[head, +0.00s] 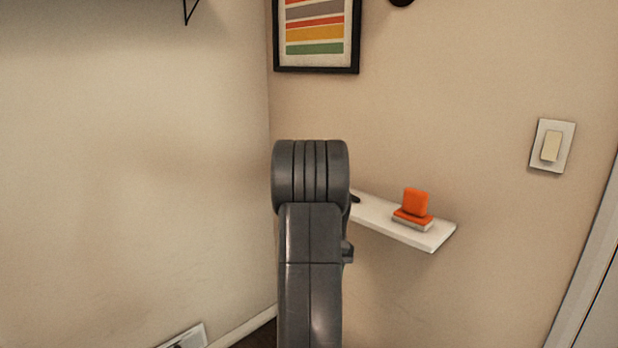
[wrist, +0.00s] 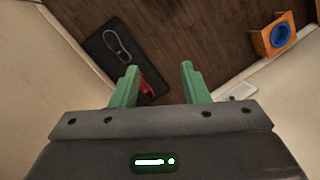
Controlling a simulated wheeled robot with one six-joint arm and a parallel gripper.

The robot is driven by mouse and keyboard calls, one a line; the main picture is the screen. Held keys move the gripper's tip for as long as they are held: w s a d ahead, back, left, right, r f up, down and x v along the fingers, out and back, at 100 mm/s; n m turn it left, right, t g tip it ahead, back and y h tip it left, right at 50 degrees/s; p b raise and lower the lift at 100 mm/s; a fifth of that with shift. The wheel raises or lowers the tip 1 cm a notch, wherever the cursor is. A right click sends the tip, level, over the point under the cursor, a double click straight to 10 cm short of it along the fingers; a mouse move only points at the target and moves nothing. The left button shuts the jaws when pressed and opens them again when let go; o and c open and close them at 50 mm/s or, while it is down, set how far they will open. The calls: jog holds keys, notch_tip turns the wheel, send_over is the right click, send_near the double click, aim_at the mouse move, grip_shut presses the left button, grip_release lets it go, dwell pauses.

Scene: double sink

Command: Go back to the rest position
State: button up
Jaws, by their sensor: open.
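My gripper (wrist: 158,76) shows in the wrist view with its two green fingers spread apart. Nothing is between them, and the wooden floor lies beyond. In the head view my dark grey arm stands upright in the middle of the picture, and the gripper itself cannot be made out there.
A white wall shelf (head: 440,236) right of my arm holds an orange object (head: 415,202). A framed picture (head: 316,72) and a light switch (head: 551,146) hang on the wall. The floor (wrist: 180,40) has a dark mat (wrist: 97,50), a red item (wrist: 147,88) and an orange-and-blue object (wrist: 280,36).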

notch_tip(320, 180, down, 6)
jog(key=a+m+b, duration=0.1)
jog(key=a+b, duration=0.1)
jog(key=shift+s+f+m+y, duration=0.2)
jog(key=shift+s+m+y, duration=0.1)
jog(key=shift+y, duration=0.1)
jog(key=shift+r, duration=0.1)
